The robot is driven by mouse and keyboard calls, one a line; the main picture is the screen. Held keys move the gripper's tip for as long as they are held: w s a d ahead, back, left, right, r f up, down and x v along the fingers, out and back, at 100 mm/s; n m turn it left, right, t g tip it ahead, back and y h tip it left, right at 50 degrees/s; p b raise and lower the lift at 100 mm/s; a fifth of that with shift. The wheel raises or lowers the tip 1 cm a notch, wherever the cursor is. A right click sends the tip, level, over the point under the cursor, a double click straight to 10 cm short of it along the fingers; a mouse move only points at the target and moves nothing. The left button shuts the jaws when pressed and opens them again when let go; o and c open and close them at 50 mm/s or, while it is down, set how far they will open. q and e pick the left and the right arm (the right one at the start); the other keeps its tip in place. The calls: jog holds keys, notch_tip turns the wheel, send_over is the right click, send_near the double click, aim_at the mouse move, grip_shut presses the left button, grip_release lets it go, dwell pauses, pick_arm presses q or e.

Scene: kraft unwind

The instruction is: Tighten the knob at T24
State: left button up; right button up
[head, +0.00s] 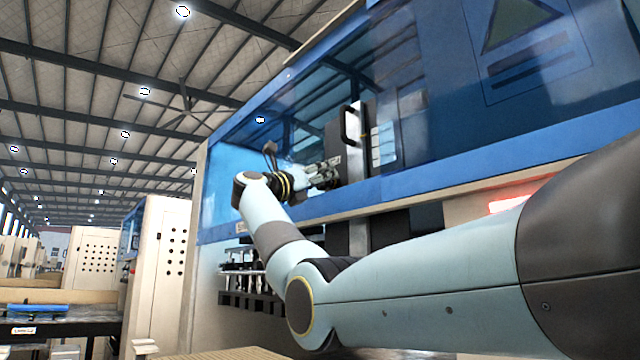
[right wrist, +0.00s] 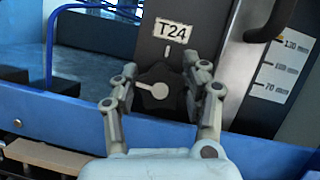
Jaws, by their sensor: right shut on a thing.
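In the right wrist view, a dark lobed knob (right wrist: 160,90) with a pale pointer mark sits on a dark upright panel (right wrist: 150,48). The pale pointer points left. A white label reading T24 (right wrist: 172,31) is above it, with a short light tick between. My right gripper (right wrist: 163,82) has one finger on each side of the knob and is shut on it. In the head view, my right gripper (head: 325,174) reaches into the blue machine at the panel; the knob is hidden there. My left gripper is not in view.
A blue rail (right wrist: 255,150) runs below the panel. A scale plate (right wrist: 287,65) marked 130, 100 and 70 mm and a black handle (right wrist: 272,22) are to the right. In the head view, blue machine covers (head: 530,120) surround the opening.

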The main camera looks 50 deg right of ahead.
jog(key=shift+f+m+g, duration=0.15)
jog(key=shift+m+g, duration=0.45)
jog(key=shift+m, duration=0.5)
jog(key=o, duration=0.9)
jog(key=shift+a, duration=0.1)
jog(key=shift+c, duration=0.2)
jog(key=shift+a, duration=0.1)
jog(key=v, duration=1.2)
jog(key=shift+w, duration=0.1)
jog(key=shift+o, duration=0.2)
